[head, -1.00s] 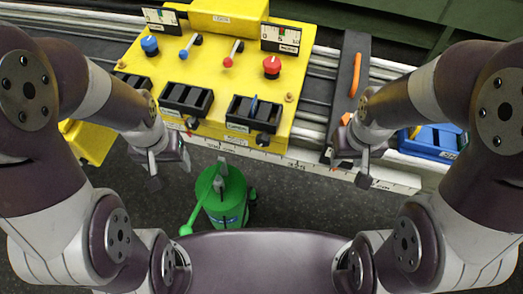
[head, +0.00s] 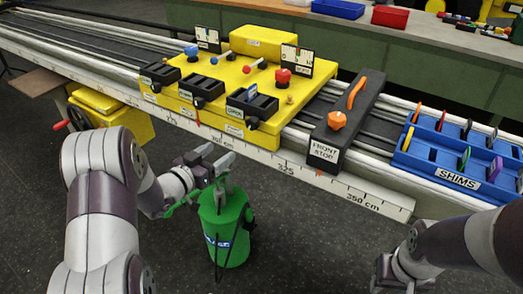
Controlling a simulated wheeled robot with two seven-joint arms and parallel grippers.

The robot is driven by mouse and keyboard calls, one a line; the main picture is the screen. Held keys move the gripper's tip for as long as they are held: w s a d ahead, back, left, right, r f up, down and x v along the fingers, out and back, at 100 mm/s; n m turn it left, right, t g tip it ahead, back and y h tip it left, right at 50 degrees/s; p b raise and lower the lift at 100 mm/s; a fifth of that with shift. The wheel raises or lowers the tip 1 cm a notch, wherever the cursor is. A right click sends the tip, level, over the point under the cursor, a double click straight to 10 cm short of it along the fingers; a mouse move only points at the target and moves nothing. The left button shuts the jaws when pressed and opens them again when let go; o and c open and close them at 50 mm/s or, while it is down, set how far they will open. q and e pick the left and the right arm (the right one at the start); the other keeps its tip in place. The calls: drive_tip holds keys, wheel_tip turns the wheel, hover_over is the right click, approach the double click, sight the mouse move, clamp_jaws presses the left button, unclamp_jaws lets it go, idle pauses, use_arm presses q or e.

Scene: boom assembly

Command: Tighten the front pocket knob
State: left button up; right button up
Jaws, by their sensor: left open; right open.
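The yellow carriage (head: 215,110) sits on the rails and bears three black slotted pockets. The rightmost pocket (head: 262,106), closest to the block labelled FRONT STOP, has a dark knob (head: 252,123) on its near face, and a thin blue piece shows at its slots. The middle pocket (head: 207,88) and left pocket (head: 160,75) have similar dark knobs. The pocket labels are too small to read surely. My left gripper (head: 208,160) is open and empty, below the carriage's near edge and apart from the knobs. My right gripper (head: 385,278) is open at the lower right, far from the pockets.
The black front stop (head: 338,137) with an orange knob stands right of the carriage. A blue shim tray (head: 457,160) lies farther right. A green canister (head: 225,235) stands on the floor by my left gripper. A ruler strip (head: 290,163) runs along the rail's near side.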

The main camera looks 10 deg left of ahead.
sight(250, 125)
use_arm(q)
drive_tip(key=shift+t+h, duration=0.4)
drive_tip(key=shift+h, duration=0.3)
drive_tip(key=x, duration=0.4)
drive_tip(key=r+x, duration=0.1)
drive_tip(key=x, duration=0.8)
drive_tip(key=shift+s+d+r, duration=0.1)
drive_tip(key=shift+r, duration=0.2)
drive_tip(key=shift+w+d, duration=0.15)
drive_tip(key=shift+w, duration=0.05)
drive_tip(key=shift+c, duration=0.4)
drive_tip(key=c, duration=1)
